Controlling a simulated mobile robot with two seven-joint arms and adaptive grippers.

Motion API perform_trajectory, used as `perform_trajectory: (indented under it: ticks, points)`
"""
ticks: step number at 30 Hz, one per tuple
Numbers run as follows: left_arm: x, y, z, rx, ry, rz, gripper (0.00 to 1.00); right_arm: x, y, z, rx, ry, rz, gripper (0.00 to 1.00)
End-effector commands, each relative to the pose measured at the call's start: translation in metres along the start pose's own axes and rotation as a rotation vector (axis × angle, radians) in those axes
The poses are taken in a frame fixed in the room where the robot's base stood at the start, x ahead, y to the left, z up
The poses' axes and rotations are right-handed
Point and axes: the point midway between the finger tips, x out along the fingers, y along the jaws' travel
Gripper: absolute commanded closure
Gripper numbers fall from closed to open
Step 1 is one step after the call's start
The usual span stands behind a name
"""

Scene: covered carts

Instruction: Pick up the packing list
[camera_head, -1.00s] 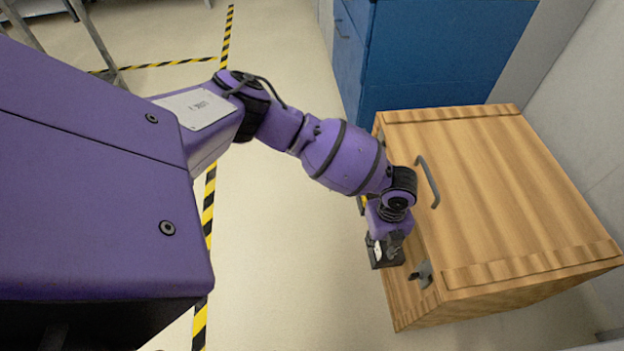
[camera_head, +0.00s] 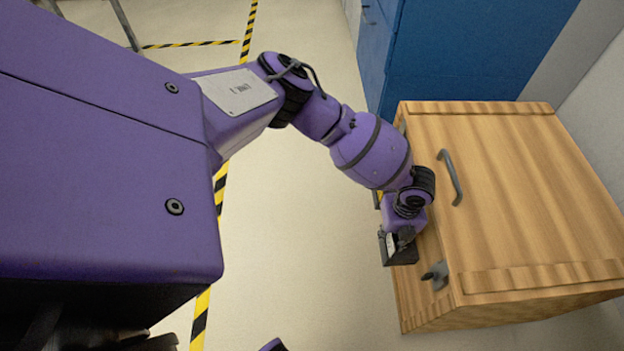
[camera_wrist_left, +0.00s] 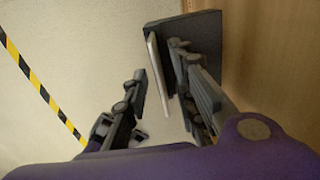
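The packing list, a thin pale sheet, shows edge-on in the left wrist view (camera_wrist_left: 157,75). It stands against a dark holder (camera_wrist_left: 207,28) on the side of a wooden crate (camera_head: 510,190). In the head view the dark holder (camera_head: 403,256) is partly hidden by my left gripper (camera_head: 398,240). In the wrist view the left gripper (camera_wrist_left: 160,68) is open, with one finger on each side of the sheet. A gap shows between the left finger and the sheet; contact on the other side is unclear. My right gripper is out of view.
The crate has a grey lid handle (camera_head: 450,178) and a metal latch (camera_head: 437,275) near the holder. A blue cabinet (camera_head: 470,55) stands behind it. The floor (camera_head: 290,230) left of the crate is clear, with yellow-black tape (camera_head: 205,310).

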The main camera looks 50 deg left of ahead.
Motion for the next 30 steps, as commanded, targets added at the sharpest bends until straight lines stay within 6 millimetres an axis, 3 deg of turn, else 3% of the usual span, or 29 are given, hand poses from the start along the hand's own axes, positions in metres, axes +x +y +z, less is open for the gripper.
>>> perform_trajectory:
  ticks: [2, 7, 20, 30]
  points:
    - [-0.002, -0.002, 0.001, 0.001, -0.002, -0.003, 0.78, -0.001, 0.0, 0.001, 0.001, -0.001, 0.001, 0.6]
    - [-0.002, -0.002, 0.001, 0.0, -0.002, -0.003, 1.0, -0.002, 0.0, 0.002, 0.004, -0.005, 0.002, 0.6]
    - [-0.005, -0.001, 0.001, 0.0, -0.001, -0.002, 1.0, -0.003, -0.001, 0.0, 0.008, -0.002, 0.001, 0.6]
    - [-0.069, -0.001, 0.001, 0.0, -0.002, -0.004, 1.0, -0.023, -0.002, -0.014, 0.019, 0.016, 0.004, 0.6]
